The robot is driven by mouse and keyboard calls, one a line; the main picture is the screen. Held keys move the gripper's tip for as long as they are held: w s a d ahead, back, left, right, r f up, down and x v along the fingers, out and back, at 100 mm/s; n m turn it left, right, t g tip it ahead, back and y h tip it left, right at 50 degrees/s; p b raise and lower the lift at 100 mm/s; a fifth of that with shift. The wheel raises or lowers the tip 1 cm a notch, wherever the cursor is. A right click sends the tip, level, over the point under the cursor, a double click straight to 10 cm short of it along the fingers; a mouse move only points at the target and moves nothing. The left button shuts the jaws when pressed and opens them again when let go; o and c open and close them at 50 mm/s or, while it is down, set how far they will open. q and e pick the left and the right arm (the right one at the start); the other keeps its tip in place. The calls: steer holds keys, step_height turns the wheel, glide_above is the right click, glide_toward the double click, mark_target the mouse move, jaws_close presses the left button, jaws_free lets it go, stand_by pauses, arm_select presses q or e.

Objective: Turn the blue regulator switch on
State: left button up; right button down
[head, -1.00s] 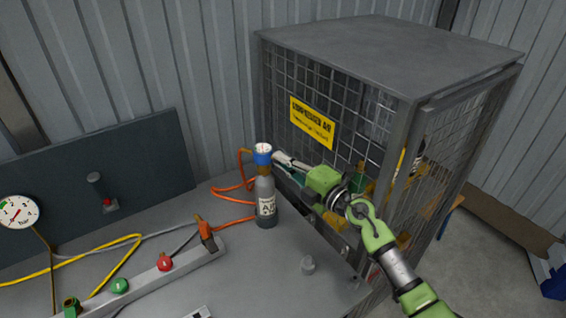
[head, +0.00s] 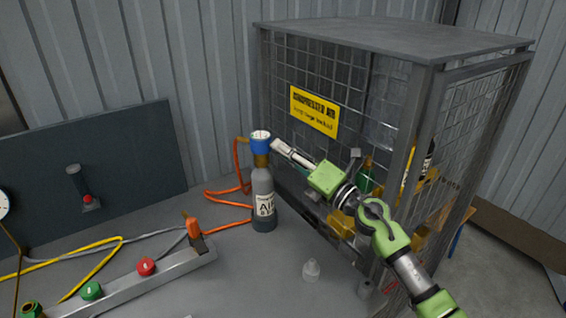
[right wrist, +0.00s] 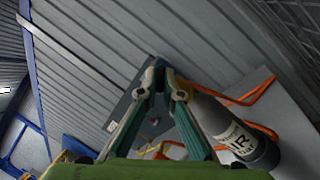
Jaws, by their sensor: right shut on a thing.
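The blue regulator switch (head: 261,143) sits on top of a grey air bottle (head: 264,190) standing upright on the bench. It has a white dial face on top. My right gripper (head: 275,147) reaches in from the right, with its fingertips at the right side of the blue regulator, and is shut on it. In the right wrist view the fingers (right wrist: 160,66) come together above the grey bottle (right wrist: 225,125), and the blue part is hidden there. My left gripper is not in view.
A wire mesh cage (head: 345,140) with a yellow sign (head: 314,111) stands right behind my right arm. Orange hoses (head: 236,172) run beside the bottle. A rail with green and red knobs (head: 146,267) lies at the front left.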

steer(key=shift+f, duration=0.1)
stand_by(0.4)
steer(key=c, duration=2.2)
jaws_free()
steer(key=shift+d, duration=0.1)
steer(key=v, duration=1.2)
steer(key=shift+w, duration=0.1)
